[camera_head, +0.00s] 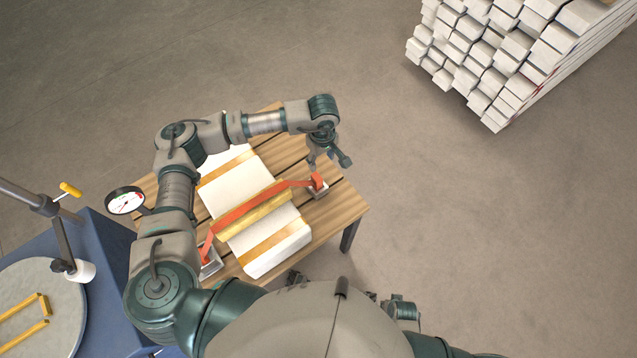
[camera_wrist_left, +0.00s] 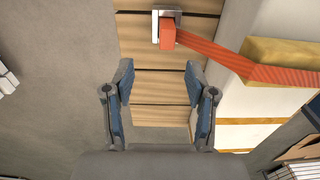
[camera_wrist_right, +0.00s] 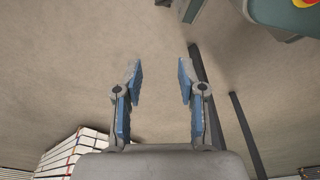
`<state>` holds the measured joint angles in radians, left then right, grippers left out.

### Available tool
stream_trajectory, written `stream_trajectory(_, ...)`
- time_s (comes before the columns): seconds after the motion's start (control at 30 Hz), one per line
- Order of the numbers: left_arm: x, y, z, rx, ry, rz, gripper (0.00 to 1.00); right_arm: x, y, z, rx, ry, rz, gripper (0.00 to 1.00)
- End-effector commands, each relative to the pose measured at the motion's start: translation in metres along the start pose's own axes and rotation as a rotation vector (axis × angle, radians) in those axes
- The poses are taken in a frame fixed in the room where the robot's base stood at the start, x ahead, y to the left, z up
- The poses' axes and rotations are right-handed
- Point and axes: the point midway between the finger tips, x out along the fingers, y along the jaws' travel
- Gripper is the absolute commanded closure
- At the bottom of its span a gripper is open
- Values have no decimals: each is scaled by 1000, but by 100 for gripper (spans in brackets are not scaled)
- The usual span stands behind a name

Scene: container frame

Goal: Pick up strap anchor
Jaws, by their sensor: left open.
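An orange strap (camera_head: 243,212) runs over a white block (camera_head: 273,243) on a slatted wooden table (camera_head: 345,207). A strap anchor (camera_head: 318,186), an orange end piece in a metal bracket, sits at the table's right side. In the left wrist view this anchor (camera_wrist_left: 167,30) is ahead of the fingertips. A second anchor (camera_head: 210,262) is at the strap's near left end, partly hidden by my arm. My left gripper (camera_head: 330,163) is open and empty, above the table close to the right anchor and apart from it. My right gripper (camera_wrist_right: 159,75) is open and empty over bare floor.
A blue stand (camera_head: 100,285) with a round plate, a post and a dial gauge (camera_head: 125,201) is at the left. Stacked white bars (camera_head: 490,55) stand at the back right. A yellow-brown strip (camera_head: 262,210) lies under the strap. The floor to the right is clear.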

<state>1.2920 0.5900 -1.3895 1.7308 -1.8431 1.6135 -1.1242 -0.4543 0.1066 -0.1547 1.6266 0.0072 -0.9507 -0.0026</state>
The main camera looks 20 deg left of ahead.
Motion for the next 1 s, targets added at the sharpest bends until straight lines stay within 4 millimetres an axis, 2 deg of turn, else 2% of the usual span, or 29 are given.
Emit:
stream_trajectory(0.03, 15, -2, -1, -2, -4, -3, 44, -1, -1, -1, 0, 0, 1, 60)
stream_trajectory(0.1, 32, -3, -2, -2, -5, -2, 44, -2, -2, -2, 0, 1, 2, 60)
stream_trajectory(0.3, 66, -4, -4, -2, -8, 3, 44, -5, -3, -5, 1, 1, 1, 60)
stream_trajectory(0.57, 82, -3, -1, -2, -5, 1, 44, -6, -2, -5, 1, 0, 1, 60)
stream_trajectory(0.83, 122, -8, -1, -3, -6, 0, 44, -3, -2, -3, 1, -5, 1, 60)
stream_trajectory(1.0, 126, -9, -3, -2, -6, 4, 44, -6, -1, -6, 1, 0, 3, 60)
